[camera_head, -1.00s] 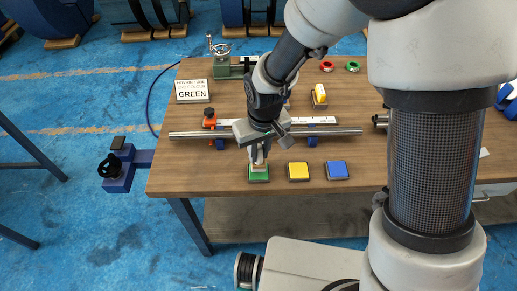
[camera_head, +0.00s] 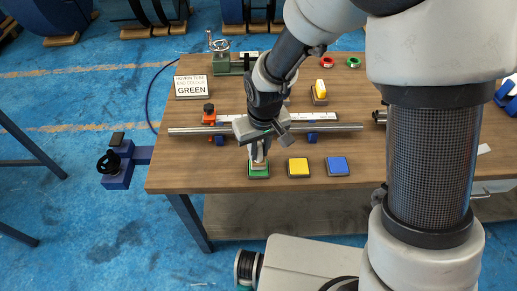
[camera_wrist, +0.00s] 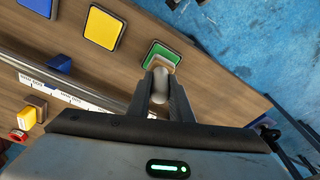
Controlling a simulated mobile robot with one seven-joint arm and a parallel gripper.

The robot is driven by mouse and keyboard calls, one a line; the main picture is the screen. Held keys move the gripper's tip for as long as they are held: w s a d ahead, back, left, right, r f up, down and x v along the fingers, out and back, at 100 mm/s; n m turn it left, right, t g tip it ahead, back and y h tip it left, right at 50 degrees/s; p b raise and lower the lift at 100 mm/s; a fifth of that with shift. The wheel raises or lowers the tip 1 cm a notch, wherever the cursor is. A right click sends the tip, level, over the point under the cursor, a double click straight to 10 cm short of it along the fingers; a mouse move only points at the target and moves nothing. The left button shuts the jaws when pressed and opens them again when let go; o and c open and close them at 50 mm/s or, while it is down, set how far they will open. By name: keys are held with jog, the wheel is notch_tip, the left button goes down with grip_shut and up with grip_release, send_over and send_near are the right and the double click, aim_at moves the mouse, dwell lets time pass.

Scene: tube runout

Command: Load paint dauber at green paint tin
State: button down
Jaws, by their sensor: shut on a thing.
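My gripper (camera_head: 259,158) points down over the green paint tin (camera_head: 259,175) near the table's front edge. It is shut on the paint dauber (camera_wrist: 160,84), a pale rounded piece between the fingers in the wrist view. The dauber's lower end is at the green tin (camera_wrist: 153,50), which it partly hides. I cannot tell how firmly it touches the green surface. The yellow tin (camera_head: 298,168) and the blue tin (camera_head: 337,167) stand in a row to the right of the green one.
A long metal tube (camera_head: 190,131) lies across blue supports behind the tins, with a white scale (camera_head: 320,117) behind it. A sign (camera_head: 191,87) reading GREEN stands at the back left.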

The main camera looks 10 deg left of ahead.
jog(key=shift+f+b, duration=0.45)
jog(key=shift+f, duration=0.05)
dwell(1.4)
jog(key=shift+r+p, duration=2.45)
jog(key=shift+r, duration=1.15)
